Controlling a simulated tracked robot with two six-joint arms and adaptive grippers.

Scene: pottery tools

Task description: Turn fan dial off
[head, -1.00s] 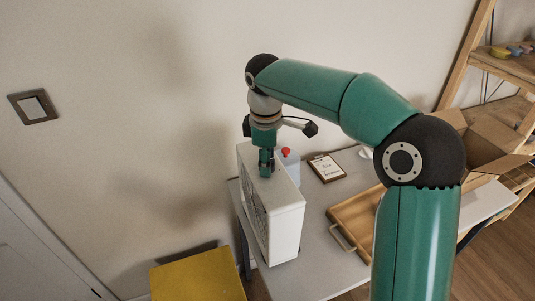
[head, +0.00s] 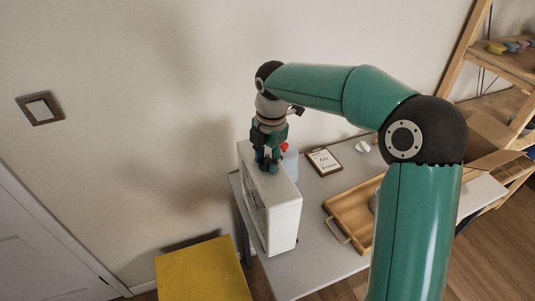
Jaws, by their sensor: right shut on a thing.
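A white box fan (head: 284,222) stands upright on the left end of the grey table (head: 315,252). Its grille faces left. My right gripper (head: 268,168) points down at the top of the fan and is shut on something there. The fan dial is hidden by the fingers, so I cannot see its setting. My left gripper does not show.
A bottle with a red cap (head: 291,160) stands close behind the fan. A clipboard (head: 324,161) and a wooden tray (head: 335,222) lie to the right. A yellow stool or box (head: 203,272) is at front left. Cardboard boxes (head: 490,140) and a wooden shelf (head: 510,62) stand at right.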

